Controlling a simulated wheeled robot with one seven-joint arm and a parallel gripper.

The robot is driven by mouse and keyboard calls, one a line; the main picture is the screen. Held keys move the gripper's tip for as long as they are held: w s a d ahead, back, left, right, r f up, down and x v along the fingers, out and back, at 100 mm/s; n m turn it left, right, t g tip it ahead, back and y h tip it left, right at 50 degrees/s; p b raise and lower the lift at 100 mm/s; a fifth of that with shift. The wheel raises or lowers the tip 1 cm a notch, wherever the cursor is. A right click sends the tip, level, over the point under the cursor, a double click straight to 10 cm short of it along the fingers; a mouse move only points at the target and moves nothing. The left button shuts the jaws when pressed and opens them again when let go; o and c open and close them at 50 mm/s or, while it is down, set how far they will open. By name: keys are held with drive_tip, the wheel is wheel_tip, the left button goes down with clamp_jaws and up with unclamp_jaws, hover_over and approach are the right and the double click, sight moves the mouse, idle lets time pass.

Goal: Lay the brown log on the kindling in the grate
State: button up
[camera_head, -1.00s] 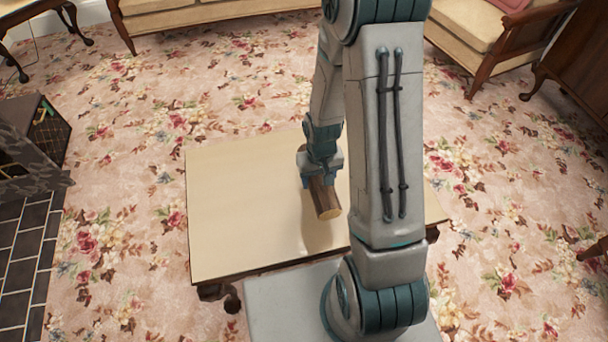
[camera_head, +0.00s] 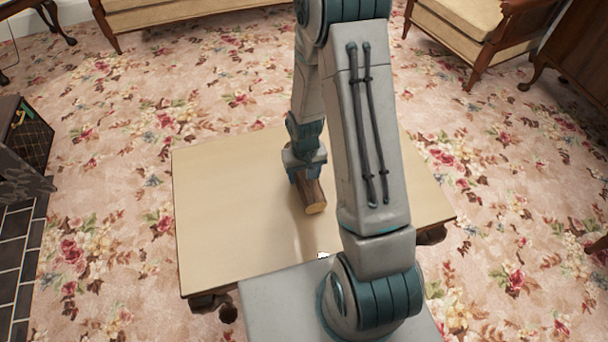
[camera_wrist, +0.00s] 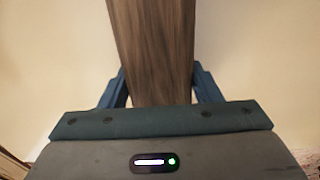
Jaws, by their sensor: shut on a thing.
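The brown log (camera_head: 312,197) is in my gripper (camera_head: 306,174), over the light wooden table. Its pale cut end faces the camera. In the wrist view the log (camera_wrist: 152,50) runs away from my gripper (camera_wrist: 160,88), between the two blue fingers, which are shut on it. A shadow lies on the tabletop below; I cannot tell exactly how high the log is held. The grate and the kindling are not clearly visible; only part of a dark fireplace structure (camera_head: 22,150) shows at the left edge.
The low table (camera_head: 225,220) has a bare top around the log. Dark hearth tiles (camera_head: 15,250) lie at the left. A sofa (camera_head: 190,15) stands at the back and an armchair (camera_head: 465,30) at the back right. Flowered carpet (camera_head: 100,200) is open between table and hearth.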

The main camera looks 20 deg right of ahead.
drive_tip(key=shift+f, duration=0.15)
drive_tip(key=o, duration=1.3)
drive_tip(key=shift+c, duration=0.2)
